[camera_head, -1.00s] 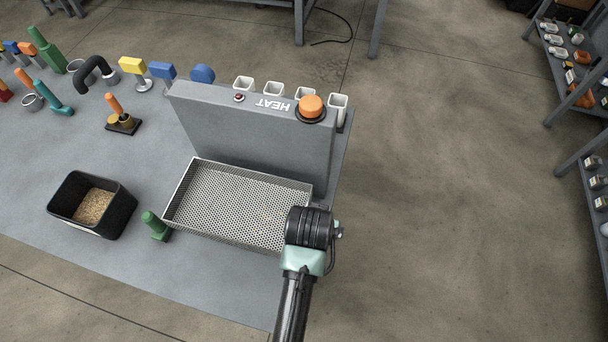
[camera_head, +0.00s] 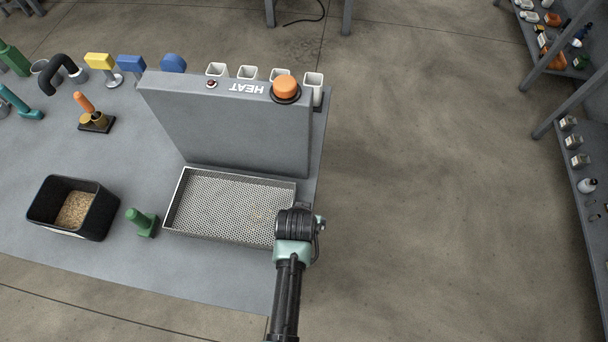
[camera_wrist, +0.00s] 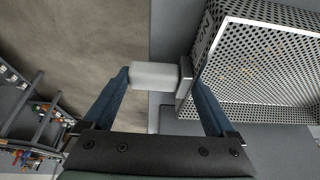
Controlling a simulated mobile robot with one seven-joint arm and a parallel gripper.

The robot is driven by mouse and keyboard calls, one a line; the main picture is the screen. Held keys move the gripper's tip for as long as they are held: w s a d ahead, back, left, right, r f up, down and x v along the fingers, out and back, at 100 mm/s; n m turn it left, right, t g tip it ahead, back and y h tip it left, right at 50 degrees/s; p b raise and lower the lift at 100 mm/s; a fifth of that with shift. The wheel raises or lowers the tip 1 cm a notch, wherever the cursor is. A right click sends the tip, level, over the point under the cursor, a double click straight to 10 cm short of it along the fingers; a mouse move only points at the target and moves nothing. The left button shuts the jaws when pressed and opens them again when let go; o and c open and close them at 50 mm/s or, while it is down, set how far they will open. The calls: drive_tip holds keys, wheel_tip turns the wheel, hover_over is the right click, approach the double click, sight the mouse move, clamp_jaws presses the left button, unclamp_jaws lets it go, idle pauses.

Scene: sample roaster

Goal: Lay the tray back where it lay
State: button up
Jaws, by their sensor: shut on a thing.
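The tray (camera_head: 231,205) is a shallow, perforated metal tray with raised walls. It is in front of the grey panel marked HEAT (camera_head: 230,125), at the right end of the table. I cannot tell whether its underside touches the table. My gripper (camera_head: 297,222) is at its right end. In the wrist view my gripper (camera_wrist: 160,80) has its blue fingers on either side of the tray's pale handle (camera_wrist: 154,76) and is shut on it. The perforated wall (camera_wrist: 262,50) shows to the right there. The head view hides the handle behind my wrist.
A green-handled tool (camera_head: 142,222) stands close to the tray's left end. A black bin of grains (camera_head: 74,208) is farther left. An orange knob (camera_head: 286,88) tops the panel, with white cups (camera_head: 313,85) behind. Open floor lies right of the table.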

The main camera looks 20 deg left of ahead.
drive_tip(key=o, duration=1.6)
drive_tip(key=shift+f, duration=0.1)
drive_tip(key=shift+c, duration=0.2)
drive_tip(key=p+v, duration=0.1)
drive_tip(key=v, duration=1.1)
drive_tip(key=w+r+m+t+y, duration=0.1)
drive_tip(key=w+r+t, duration=0.2)
drive_tip(key=w+r, duration=0.45)
drive_tip(key=w+r+t+y, duration=0.1)
drive_tip(key=w+r+t, duration=0.3)
drive_tip(key=r, duration=0.7)
drive_tip(key=w+d+r+t, duration=0.1)
drive_tip(key=w+r+t, duration=0.15)
drive_tip(key=r, duration=0.55)
drive_tip(key=w+d+r+t, duration=0.1)
drive_tip(key=w+r+t, duration=0.15)
drive_tip(key=r, duration=0.55)
drive_tip(key=s+d+r+t+h, duration=0.1)
drive_tip(key=s+d+r+t, duration=0.2)
drive_tip(key=r, duration=0.8)
drive_tip(key=s+d+r+m+t+h, duration=0.1)
drive_tip(key=s+d+r+t, duration=0.2)
drive_tip(key=r, duration=0.8)
drive_tip(key=s+d+r+m+t+h, duration=0.1)
drive_tip(key=s+d+r+t, duration=0.2)
drive_tip(key=r, duration=0.8)
drive_tip(key=s+t, duration=0.2)
drive_tip(key=s, duration=0.1)
drive_tip(key=shift+d, duration=0.2)
